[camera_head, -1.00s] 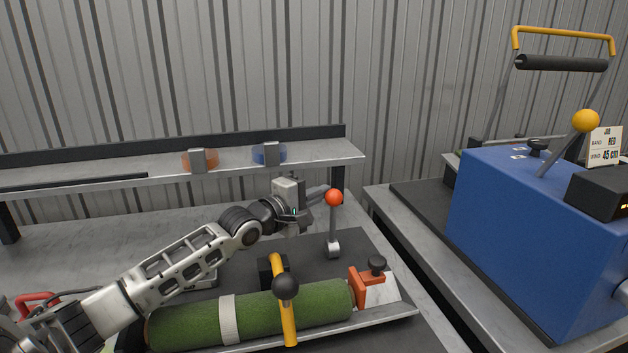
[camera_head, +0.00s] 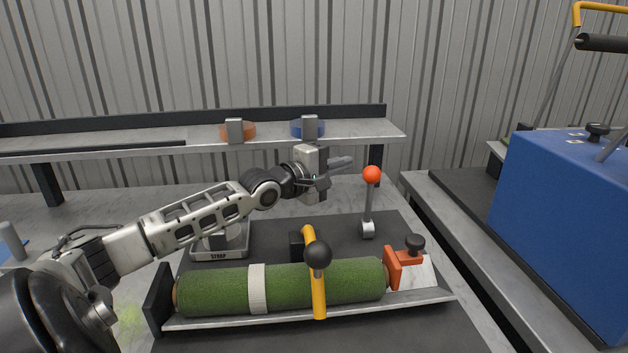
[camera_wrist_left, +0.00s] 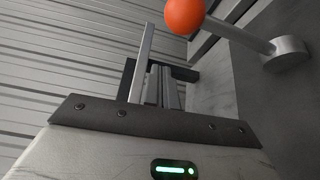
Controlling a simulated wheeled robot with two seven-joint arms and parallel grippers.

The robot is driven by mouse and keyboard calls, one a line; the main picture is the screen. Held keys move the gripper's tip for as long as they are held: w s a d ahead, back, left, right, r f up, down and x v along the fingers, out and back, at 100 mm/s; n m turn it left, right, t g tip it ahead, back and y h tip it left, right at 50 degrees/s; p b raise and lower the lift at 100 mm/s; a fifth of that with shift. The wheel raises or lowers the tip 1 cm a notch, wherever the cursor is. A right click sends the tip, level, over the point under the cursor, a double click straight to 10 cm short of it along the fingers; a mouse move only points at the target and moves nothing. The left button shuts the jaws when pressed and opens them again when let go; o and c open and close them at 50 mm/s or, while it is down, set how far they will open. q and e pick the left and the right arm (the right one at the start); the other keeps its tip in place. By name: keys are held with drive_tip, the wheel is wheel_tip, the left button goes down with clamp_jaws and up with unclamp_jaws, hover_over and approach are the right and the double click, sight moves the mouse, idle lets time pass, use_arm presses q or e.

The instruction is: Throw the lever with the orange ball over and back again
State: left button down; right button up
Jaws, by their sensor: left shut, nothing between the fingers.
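The lever with the orange ball (camera_head: 371,174) stands nearly upright on the bench behind the turf roll; its pale foot (camera_head: 367,229) rests on the dark mat. My left gripper (camera_head: 345,162) is shut and empty, just left of the ball and slightly above it, with a small gap showing. In the left wrist view the ball (camera_wrist_left: 184,15) is at the top, its rod running right to the round foot (camera_wrist_left: 287,53). The shut fingers (camera_wrist_left: 162,85) show below and left of the ball. My right gripper is not in view.
A green turf roll (camera_head: 215,291) lies in a tray in front, under a yellow clamp handle with a black knob (camera_head: 317,255). A red-orange block (camera_head: 404,267) sits at its right end. A shelf (camera_head: 270,134) runs behind. A blue machine (camera_head: 560,205) stands at right.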

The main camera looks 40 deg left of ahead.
use_arm(q)
drive_tip(key=s+a, duration=0.1)
drive_tip(key=s, duration=0.7)
drive_tip(key=shift+p, duration=0.3)
drive_tip(key=shift+f, duration=0.1)
